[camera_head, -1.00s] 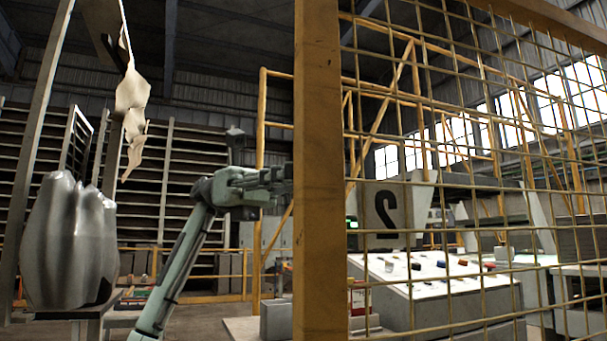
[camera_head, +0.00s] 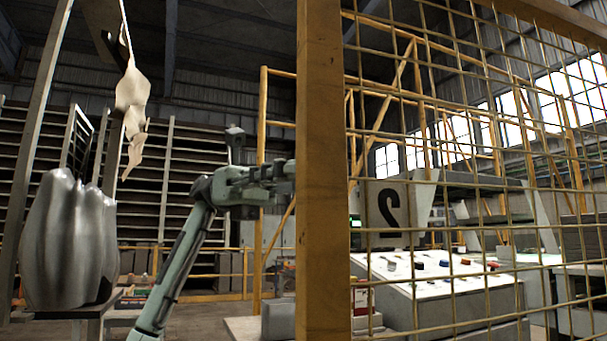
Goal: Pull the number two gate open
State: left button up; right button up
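The gate is a yellow-brown frame with a wire mesh (camera_head: 460,110), filling the right half of the view. Its thick upright post (camera_head: 323,190) stands near the middle. A pale plate (camera_head: 388,215) with a dark, mirrored number two shows through the mesh. My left gripper (camera_head: 275,184) is at the left edge of the post, at about mid-height. Its fingertips are dark and partly hidden at the post, so I cannot tell whether they are shut on it. My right gripper is not in view.
A control desk (camera_head: 435,285) with coloured buttons is behind the mesh. Racks (camera_head: 185,165) and yellow rails stand at the back left. Some floor is bare at lower left.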

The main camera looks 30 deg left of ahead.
pick_arm(q)
jog(key=v, duration=1.2)
jog(key=shift+f, duration=0.1)
dwell(0.4)
